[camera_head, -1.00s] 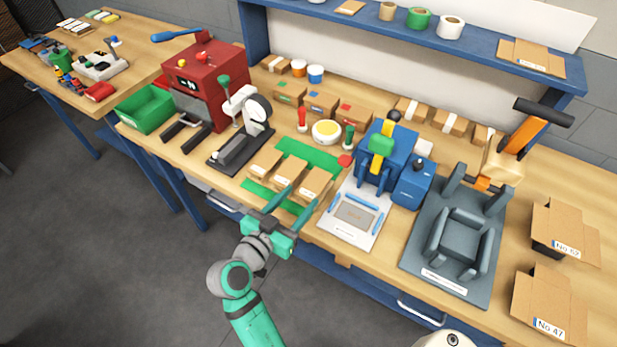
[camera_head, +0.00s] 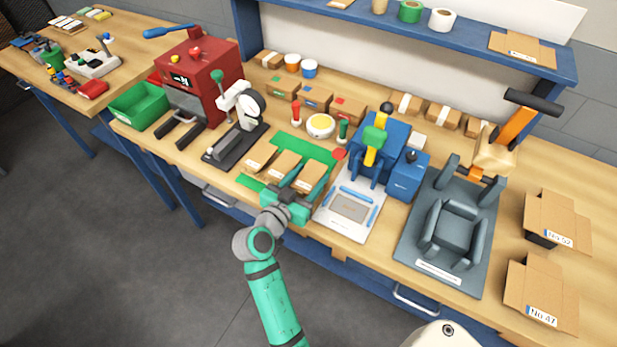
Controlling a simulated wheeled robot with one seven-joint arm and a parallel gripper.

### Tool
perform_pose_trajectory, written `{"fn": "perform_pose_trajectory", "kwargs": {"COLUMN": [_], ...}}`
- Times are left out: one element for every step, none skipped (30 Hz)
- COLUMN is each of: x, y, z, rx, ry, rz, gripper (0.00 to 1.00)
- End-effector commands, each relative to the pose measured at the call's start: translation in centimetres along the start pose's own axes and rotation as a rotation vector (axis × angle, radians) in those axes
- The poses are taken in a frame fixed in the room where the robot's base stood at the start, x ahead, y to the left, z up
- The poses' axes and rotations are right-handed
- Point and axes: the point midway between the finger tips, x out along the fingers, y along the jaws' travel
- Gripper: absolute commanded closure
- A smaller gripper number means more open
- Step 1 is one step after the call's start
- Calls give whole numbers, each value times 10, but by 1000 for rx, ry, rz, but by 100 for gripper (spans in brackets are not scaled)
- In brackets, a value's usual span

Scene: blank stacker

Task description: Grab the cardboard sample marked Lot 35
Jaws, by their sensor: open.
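Three small cardboard samples lie in a row on a green mat (camera_head: 292,143): a left one (camera_head: 260,157), a middle one (camera_head: 285,165) and a right one (camera_head: 312,175). No Lot 35 marking is readable on any of them, so I cannot tell which is Lot 35. My gripper (camera_head: 289,186) is open at the front edge of the mat, low by the near ends of the middle and right samples. Its fingers are hard to make out against the green mat, and I cannot tell whether they straddle a sample.
A scale-like device (camera_head: 236,130) stands left of the mat, and a blue press (camera_head: 378,150) with a white plate right of it. A grey fixture (camera_head: 452,235) and cartons marked No 52 (camera_head: 556,220) and No 47 (camera_head: 540,290) are further right. A green bin (camera_head: 139,105) is at left.

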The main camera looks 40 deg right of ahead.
Motion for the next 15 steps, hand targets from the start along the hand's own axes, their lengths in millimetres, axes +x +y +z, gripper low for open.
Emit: {"fn": "perform_pose_trajectory", "kwargs": {"x": [0,0,0,-1,-1,-1,-1,-1,-1,-1,-1,-1,-1,-1,-1], "y": [0,0,0,0,0,-1,-1,-1,-1,-1,-1,-1,-1,-1,-1], "z": [0,0,0,0,0,0,0,0,0,0,0,0,0,0,-1], "rx": [0,0,0,0,0,0,0,0,0,0,0,0,0,0,0], "ry": [0,0,0,0,0,0,0,0,0,0,0,0,0,0,0], "rz": [-1,-1,-1,-1,-1,-1,-1,-1,-1,-1,-1,-1,-1,-1,-1], "gripper": [48,50,60,67,74,74,74,74,74,74,74,74,74,74,74]}}
